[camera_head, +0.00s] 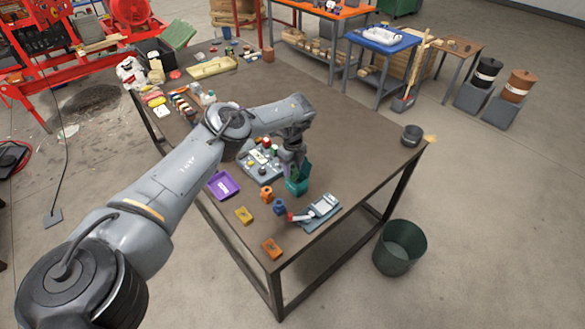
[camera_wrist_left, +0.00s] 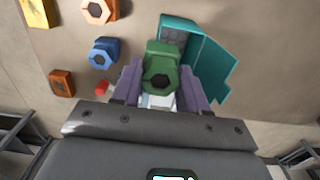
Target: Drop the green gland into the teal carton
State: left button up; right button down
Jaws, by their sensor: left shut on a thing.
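The green gland (camera_wrist_left: 160,75), with a hexagonal face and a dark bore, sits between the two purple fingers of my left gripper (camera_wrist_left: 163,88) in the left wrist view. That gripper is shut on it. The teal carton (camera_wrist_left: 205,48) is open, with a flap out to the right, and lies just behind the gland in that view. In the head view the teal carton (camera_head: 296,187) stands on the table directly below my left gripper (camera_head: 292,166); the gland is not clear there. The exact height of the gland over the carton cannot be told. My right gripper is not in view.
An orange gland (camera_head: 266,194), a blue gland (camera_head: 279,207), a yellow part (camera_head: 244,215) and an orange block (camera_head: 271,249) lie left of and in front of the carton. A grey device (camera_head: 322,208) is at its right. A purple tray (camera_head: 223,185) lies farther left.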

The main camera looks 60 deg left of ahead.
pick_arm(q)
jog(key=shift+f, duration=0.1)
jog(key=shift+f, duration=0.3)
jog(key=o, duration=1.1)
jog(key=shift+r, duration=0.1)
